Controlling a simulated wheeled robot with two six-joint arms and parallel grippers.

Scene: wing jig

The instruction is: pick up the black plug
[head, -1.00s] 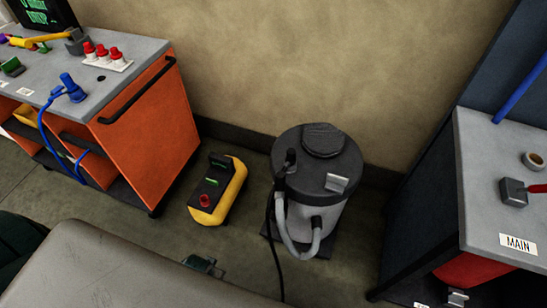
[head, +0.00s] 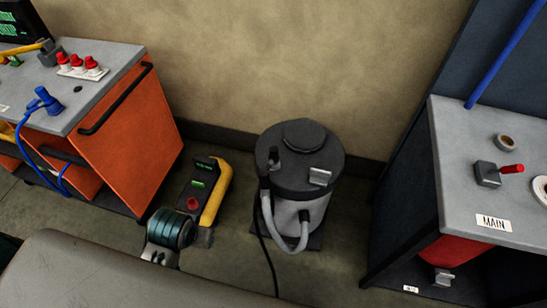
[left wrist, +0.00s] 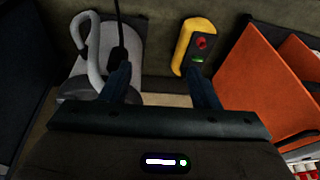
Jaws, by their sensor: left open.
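The black plug (head: 273,157) stands on the left side of the dark lid of a grey canister vacuum (head: 302,180) in the head view. Its black cable runs down the vacuum's front to the floor. In the left wrist view, the plug (left wrist: 118,52) shows at the end of the cable, partly covered by a finger. My left gripper (left wrist: 160,90) is open, with nothing seen held between its fingers. In the head view, part of my left arm shows low, left of the vacuum; its fingertips are not clear there. My right gripper is not in view.
A yellow and black box (head: 211,195) with a red button stands on the floor left of the vacuum. An orange cart (head: 125,135) is at the left. A grey bench (head: 480,150) stands at the right. A grey hose (head: 272,222) loops at the vacuum's front.

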